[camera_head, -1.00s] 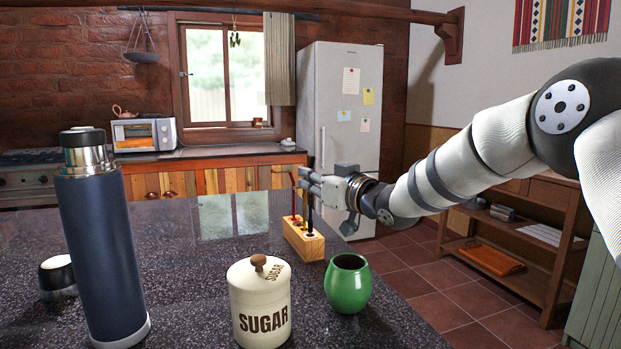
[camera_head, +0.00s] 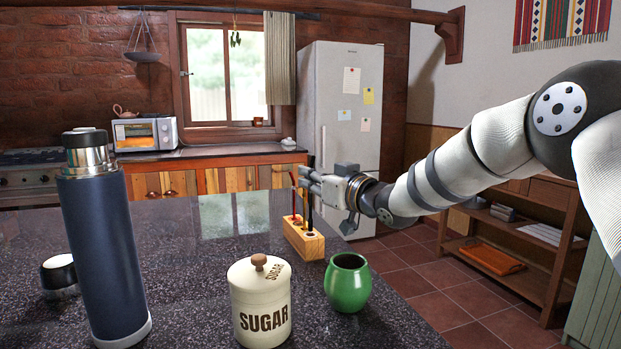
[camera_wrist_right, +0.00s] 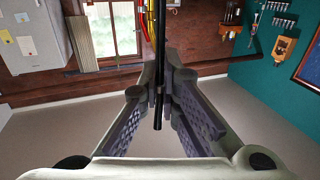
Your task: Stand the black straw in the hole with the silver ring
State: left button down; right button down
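A wooden block (camera_head: 306,246) with holes in its top stands near the far right edge of the dark table. My right gripper (camera_head: 313,181) is above it, shut on the upright black straw (camera_head: 310,213). The straw (camera_wrist_right: 160,45) shows between the fingertips (camera_wrist_right: 160,88) in the right wrist view. In the head view its lower end reaches the near part of the block's top. I cannot tell whether it is inside a hole. The silver ring is too small to make out. A red straw (camera_head: 294,204) stands at the block's far end. My left gripper is not in view.
A green cup (camera_head: 348,286) and a sugar jar (camera_head: 259,310) stand in front of the block. A tall blue flask (camera_head: 104,255) and a small dark-and-silver cup (camera_head: 60,274) are at the left. The table behind the flask is clear.

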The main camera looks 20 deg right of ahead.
aim_at(311, 202)
jog(key=shift+f, duration=2.6)
jog(key=c, duration=1.7)
grip_release()
jog(key=v, duration=1.2)
